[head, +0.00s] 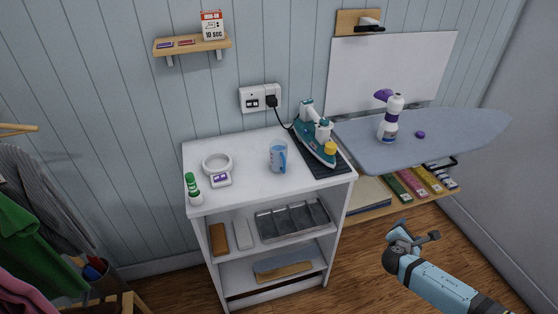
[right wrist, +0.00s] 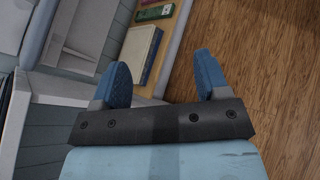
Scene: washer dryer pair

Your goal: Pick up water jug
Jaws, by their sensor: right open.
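A blue see-through water jug (head: 278,156) stands upright on the white top of a small cabinet (head: 240,153) in the head view. Its handle side faces right. My right gripper (head: 417,230) is at the lower right of the head view, over the wood floor and well apart from the jug. In the right wrist view its two blue fingers (right wrist: 165,78) are spread with nothing between them. The jug does not show in the right wrist view. My left gripper is out of both views.
A teal iron (head: 316,136) stands on a dark mat right of the jug. A tape roll (head: 217,163), small device and green-capped bottle (head: 193,188) stand left of it. An ironing board (head: 430,138) with a spray bottle (head: 390,118) juts out on the right. Clothes hang at left.

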